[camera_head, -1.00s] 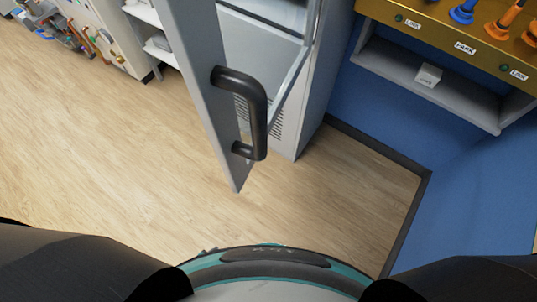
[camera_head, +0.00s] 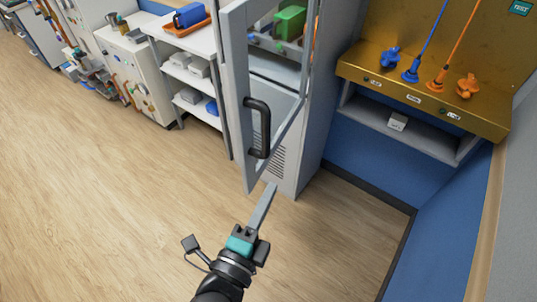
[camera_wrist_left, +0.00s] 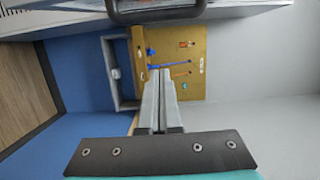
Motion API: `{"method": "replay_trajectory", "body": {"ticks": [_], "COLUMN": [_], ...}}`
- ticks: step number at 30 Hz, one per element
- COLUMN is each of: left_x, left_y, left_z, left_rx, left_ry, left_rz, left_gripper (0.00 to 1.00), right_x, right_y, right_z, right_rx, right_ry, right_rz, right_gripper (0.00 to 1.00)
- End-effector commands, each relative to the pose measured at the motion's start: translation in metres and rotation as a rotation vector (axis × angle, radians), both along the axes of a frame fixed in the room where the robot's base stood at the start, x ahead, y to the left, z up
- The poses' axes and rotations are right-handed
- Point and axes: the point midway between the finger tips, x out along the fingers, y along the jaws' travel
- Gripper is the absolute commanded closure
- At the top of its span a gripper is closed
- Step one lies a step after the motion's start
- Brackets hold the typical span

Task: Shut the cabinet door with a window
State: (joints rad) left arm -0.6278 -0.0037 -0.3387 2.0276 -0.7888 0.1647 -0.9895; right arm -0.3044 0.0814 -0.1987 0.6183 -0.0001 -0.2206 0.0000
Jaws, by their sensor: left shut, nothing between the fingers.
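The cabinet door with a window (camera_head: 238,85) stands open in the head view, swung out towards me from the grey cabinet (camera_head: 312,150). A dark handle (camera_head: 258,128) is on its face. My left gripper (camera_head: 268,190) is shut and empty, its fingers pointing up just below the door's lower corner; I cannot tell if they touch it. In the left wrist view the shut fingers (camera_wrist_left: 160,75) point ahead, and the handle (camera_wrist_left: 155,10) shows at the top edge. My right gripper is not in view.
A gold panel (camera_head: 440,85) with blue and orange knobs is on the right, above a grey shelf (camera_head: 400,125) holding a small white box. White shelves (camera_head: 195,70) and cabinets stand on the left. The wooden floor (camera_head: 100,200) is open.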

Motion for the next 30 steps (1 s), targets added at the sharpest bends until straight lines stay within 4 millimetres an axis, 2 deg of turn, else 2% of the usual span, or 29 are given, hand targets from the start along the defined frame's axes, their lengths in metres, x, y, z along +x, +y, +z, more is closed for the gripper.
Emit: {"method": "replay_trajectory", "body": {"ticks": [8, 22, 30], "left_x": [0.025, 0.094, 0.113], "left_y": [-0.01, -0.039, -0.01], "left_z": [0.004, 0.003, 0.002], "left_rx": [0.001, -0.001, 0.001], "left_ry": [-0.009, -0.005, -0.001], "left_rz": [0.0, 0.0, -0.001], "left_gripper": [1.0, 1.0, 1.0], "right_x": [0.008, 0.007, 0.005], "right_y": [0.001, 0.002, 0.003], "right_z": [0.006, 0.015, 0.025], "right_rx": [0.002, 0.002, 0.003], "right_ry": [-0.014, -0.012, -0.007], "right_rz": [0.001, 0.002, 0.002], "right_gripper": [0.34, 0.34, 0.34]}}
